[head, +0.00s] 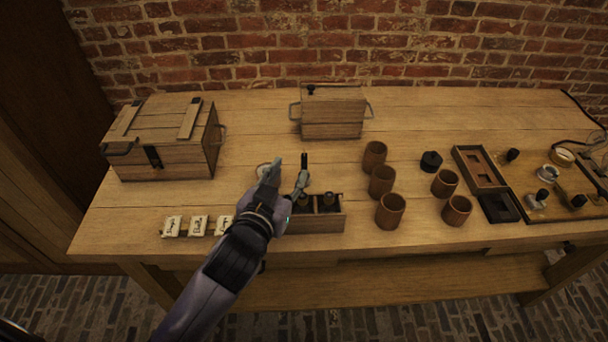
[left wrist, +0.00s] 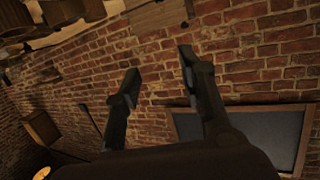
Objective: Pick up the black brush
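My left gripper (head: 288,166) reaches over the front of the table, just above a small wooden box. Its two fingers are spread with nothing between them in the left wrist view (left wrist: 158,66). A slim dark upright piece (head: 304,159) shows by the right fingertip; I cannot tell whether it is the black brush or whether the finger touches it. Dark knobbed items (head: 328,199) stand in the small wooden box (head: 322,224), partly hidden by the gripper. A round black object (head: 431,161) stands farther right. My right gripper is not in view.
A wooden crate (head: 165,145) stands at left and a handled box (head: 332,115) at the back. Several brown cups (head: 390,211) stand right of centre. Trays (head: 480,168) and apparatus fill the right end. White tiles (head: 198,226) lie near the front edge.

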